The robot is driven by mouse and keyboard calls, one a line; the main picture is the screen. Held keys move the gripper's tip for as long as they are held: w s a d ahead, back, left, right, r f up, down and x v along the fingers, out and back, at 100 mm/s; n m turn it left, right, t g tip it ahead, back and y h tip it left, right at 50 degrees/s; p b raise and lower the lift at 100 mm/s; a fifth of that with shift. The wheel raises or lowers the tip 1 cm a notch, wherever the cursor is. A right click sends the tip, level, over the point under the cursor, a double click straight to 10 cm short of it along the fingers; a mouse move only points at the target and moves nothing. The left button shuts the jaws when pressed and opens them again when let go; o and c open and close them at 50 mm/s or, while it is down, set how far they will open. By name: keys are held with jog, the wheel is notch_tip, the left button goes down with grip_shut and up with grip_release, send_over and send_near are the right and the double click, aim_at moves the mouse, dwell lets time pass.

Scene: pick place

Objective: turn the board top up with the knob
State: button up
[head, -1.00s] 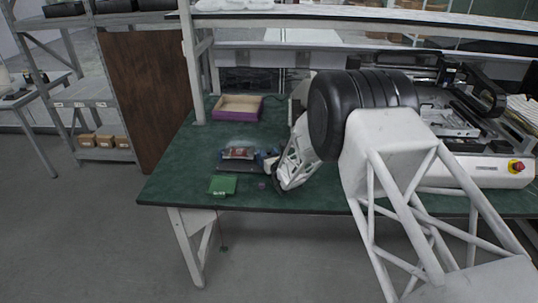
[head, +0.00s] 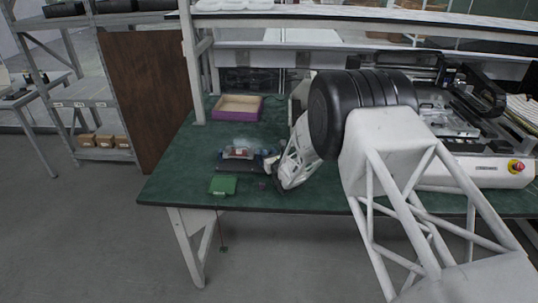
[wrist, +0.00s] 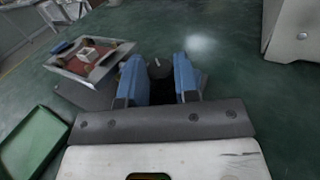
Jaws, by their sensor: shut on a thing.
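The board (wrist: 92,57) is reddish with a pale block on the face I see, and it sits in a light frame on a dark stand. In the head view the board (head: 238,153) is small and blurred. The dark knob (wrist: 160,69), with a pale mark on it, is at the right of the stand. My gripper (wrist: 160,82) has its blue fingers on both sides of the knob, shut on it. In the head view my gripper (head: 271,163) is at the stand's right end, partly hidden by my arm.
A green tray (wrist: 34,143) is in front of the stand and also shows in the head view (head: 222,185). An open purple-sided box (head: 238,107) stands farther back. A large machine (head: 470,171) fills the right side. Green tabletop is clear at the left.

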jog(key=shift+d+n+y, duration=0.1)
jog(key=shift+n+y, duration=0.2)
jog(key=shift+y, duration=0.1)
jog(key=shift+w+d+n+g+y, duration=0.1)
jog(key=shift+n+g+y, duration=0.6)
jog(key=shift+y, duration=0.1)
jog(key=shift+w+d+n+g+y, duration=0.1)
jog(key=shift+n+g+y, duration=0.5)
jog(key=shift+g+y, duration=0.15)
jog(key=n+g+y, duration=0.2)
jog(key=g, duration=0.1)
jog(key=n+g+y, duration=0.2)
jog(key=shift+w+d, duration=0.15)
jog(key=shift+w, duration=0.1)
jog(key=n+g, duration=0.1)
jog(key=n+g+y, duration=0.1)
jog(key=g, duration=0.1)
jog(key=n+g, duration=0.1)
jog(key=g, duration=0.1)
jog(key=shift+w+n+g+y, duration=0.25)
jog(key=shift+n+y, duration=0.1)
jog(key=shift+n, duration=0.05)
jog(key=shift+w+n+g, duration=0.1)
jog(key=shift+n+g, duration=0.8)
jog(key=shift+g, duration=0.55)
jog(key=shift+w+n+g, duration=0.1)
jog(key=shift+n+g, duration=0.8)
jog(key=shift+g, duration=0.55)
jog(key=o, duration=0.7)
jog(key=shift+c, duration=0.2)
